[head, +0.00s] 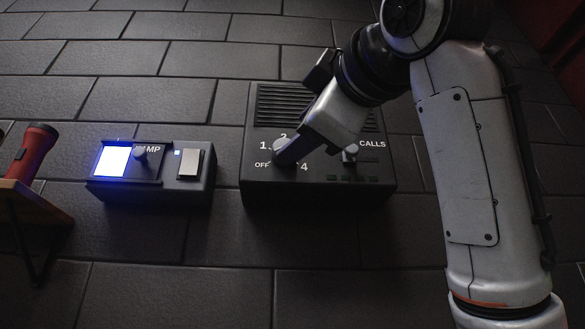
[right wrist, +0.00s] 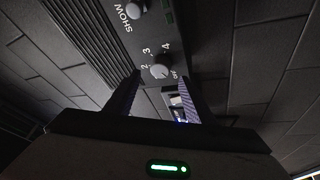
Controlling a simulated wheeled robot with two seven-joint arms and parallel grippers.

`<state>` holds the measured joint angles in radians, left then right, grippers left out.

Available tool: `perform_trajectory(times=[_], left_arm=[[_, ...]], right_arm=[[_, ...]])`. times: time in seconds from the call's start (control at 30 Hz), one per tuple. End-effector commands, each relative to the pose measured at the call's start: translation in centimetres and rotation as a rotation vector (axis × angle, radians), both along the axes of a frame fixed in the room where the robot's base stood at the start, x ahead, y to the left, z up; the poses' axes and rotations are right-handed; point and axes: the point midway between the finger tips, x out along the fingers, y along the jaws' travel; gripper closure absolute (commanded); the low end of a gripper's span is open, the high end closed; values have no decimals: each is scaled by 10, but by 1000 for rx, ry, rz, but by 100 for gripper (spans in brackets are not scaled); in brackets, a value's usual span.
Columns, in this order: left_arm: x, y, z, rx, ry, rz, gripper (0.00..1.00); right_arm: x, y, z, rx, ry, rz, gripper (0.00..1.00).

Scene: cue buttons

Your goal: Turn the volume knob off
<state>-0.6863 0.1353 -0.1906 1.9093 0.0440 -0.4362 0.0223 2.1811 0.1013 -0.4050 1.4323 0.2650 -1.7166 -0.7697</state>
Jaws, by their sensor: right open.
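The volume knob (right wrist: 160,72) is a small round light-grey knob on the dark wall box (head: 385,182), ringed by the marks 1 to 4 and OFF. In the head view the knob (head: 281,145) is partly covered by my right gripper (head: 287,159). In the right wrist view my right gripper (right wrist: 160,79) is open, with the knob ahead between its two dark fingertips. I cannot tell whether the fingers touch the knob or which mark it points to. My left gripper is not in view.
A second knob (head: 350,152) by the label CALLS sits right of the gripper on the same box. Left of it is a lamp box (head: 150,190) with a lit white-blue panel and a rocker switch (head: 189,164). A red flashlight (head: 31,150) stands on a wooden shelf (head: 35,203) at far left.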

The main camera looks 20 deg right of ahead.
Motion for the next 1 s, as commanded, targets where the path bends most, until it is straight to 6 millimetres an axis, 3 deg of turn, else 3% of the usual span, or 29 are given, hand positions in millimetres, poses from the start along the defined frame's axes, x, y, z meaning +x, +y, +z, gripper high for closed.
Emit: perform_trajectory(times=[0.2,0.4,0.77,1.0], left_arm=[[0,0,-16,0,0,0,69],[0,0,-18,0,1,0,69],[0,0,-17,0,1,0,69],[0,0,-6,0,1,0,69]], right_arm=[[-38,-2,-11,0,-4,-1,51],[-51,-2,-13,1,-1,0,51],[-50,-2,-12,0,0,-1,51],[-23,-1,-4,1,5,-1,51]])
